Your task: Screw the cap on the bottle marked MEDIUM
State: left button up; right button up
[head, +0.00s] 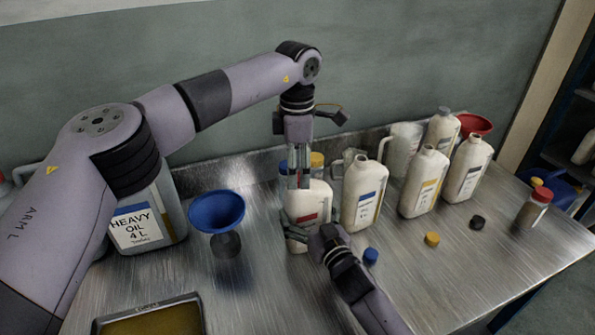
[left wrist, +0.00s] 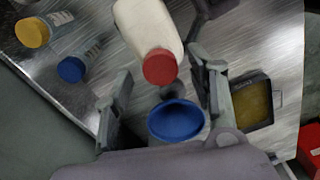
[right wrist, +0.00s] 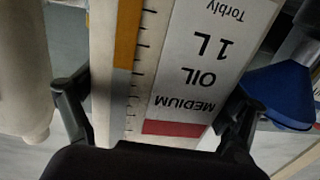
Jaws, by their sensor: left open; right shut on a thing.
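The MEDIUM bottle (head: 316,190), white with a red label, stands on the steel bench; its label reads upside down in the right wrist view (right wrist: 190,100). My right gripper (head: 308,240) is shut around the bottle's lower body, with a finger on each side of it in the right wrist view (right wrist: 155,112). A red cap (left wrist: 160,66) sits at the bottle's mouth; whether it is threaded tight cannot be told. My left gripper (head: 297,180) points down over the bottle top. Its fingers are apart in the left wrist view (left wrist: 163,88), on either side of the cap.
A blue funnel (head: 216,210) and HEAVY OIL jug (head: 143,222) stand left. White bottles (head: 362,195) stand right, with loose blue (head: 371,256), yellow (head: 432,239) and black (head: 478,222) caps before them. Jars with blue and yellow lids (head: 317,159) stand behind. A tray (head: 105,325) lies in front.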

pick_arm(q)
notch_tip(320, 180, up, 11)
dwell(0.3)
jog(key=shift+f, duration=0.1)
pick_arm(e)
jog(key=o, duration=2.1)
jog(key=v, duration=1.2)
